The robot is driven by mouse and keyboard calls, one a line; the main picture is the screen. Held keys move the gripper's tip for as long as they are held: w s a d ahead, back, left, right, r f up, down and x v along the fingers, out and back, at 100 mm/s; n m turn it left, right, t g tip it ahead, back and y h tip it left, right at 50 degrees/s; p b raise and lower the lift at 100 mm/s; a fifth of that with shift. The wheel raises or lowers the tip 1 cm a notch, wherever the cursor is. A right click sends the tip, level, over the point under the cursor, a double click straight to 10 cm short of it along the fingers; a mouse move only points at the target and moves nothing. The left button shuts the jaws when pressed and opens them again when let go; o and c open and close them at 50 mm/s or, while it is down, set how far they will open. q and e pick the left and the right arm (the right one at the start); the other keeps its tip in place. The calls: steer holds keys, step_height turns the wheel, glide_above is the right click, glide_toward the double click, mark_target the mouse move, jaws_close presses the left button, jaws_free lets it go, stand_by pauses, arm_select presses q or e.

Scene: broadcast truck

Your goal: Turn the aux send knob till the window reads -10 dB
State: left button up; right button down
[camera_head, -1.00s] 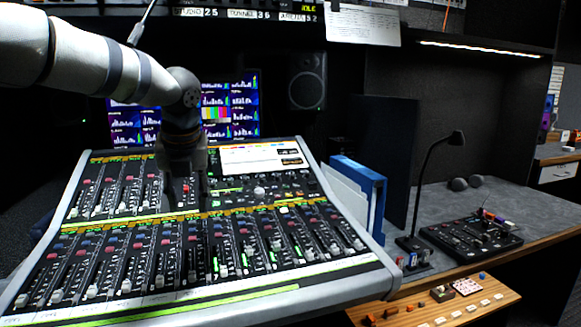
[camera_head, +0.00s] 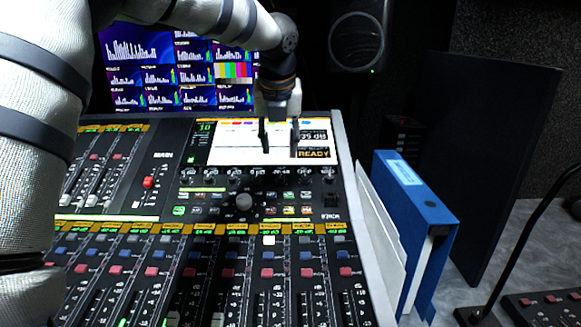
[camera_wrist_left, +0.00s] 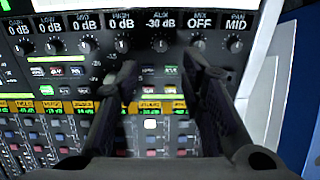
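The aux send knob (camera_wrist_left: 162,45) is a small dark knob with a white mark, under a window (camera_wrist_left: 160,22) that reads -30 dB in the left wrist view. In the head view the aux knob (camera_head: 280,174) is in the row below the white screen. My left gripper (camera_head: 280,142) is above this row, pointing down in front of the screen. Its fingers are apart with nothing between them. In the left wrist view the open fingers (camera_wrist_left: 162,72) straddle the aux knob's column, and the knob shows between them, apart from both. My right gripper is not in view.
Neighbouring knobs, such as the mix knob (camera_wrist_left: 200,43), stand close on both sides. The white screen (camera_head: 235,145) shows READY at its lower right. A larger grey knob (camera_head: 244,202) and the faders are nearer. Blue binders (camera_head: 415,220) stand right of the console.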

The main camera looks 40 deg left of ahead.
mark_target(281, 176)
arm_select(q)
steer(key=x, duration=0.9)
steer(key=shift+w+f+b, duration=0.1)
steer(key=shift+f+b, duration=0.15)
steer(key=shift+b, duration=0.15)
jaws_close()
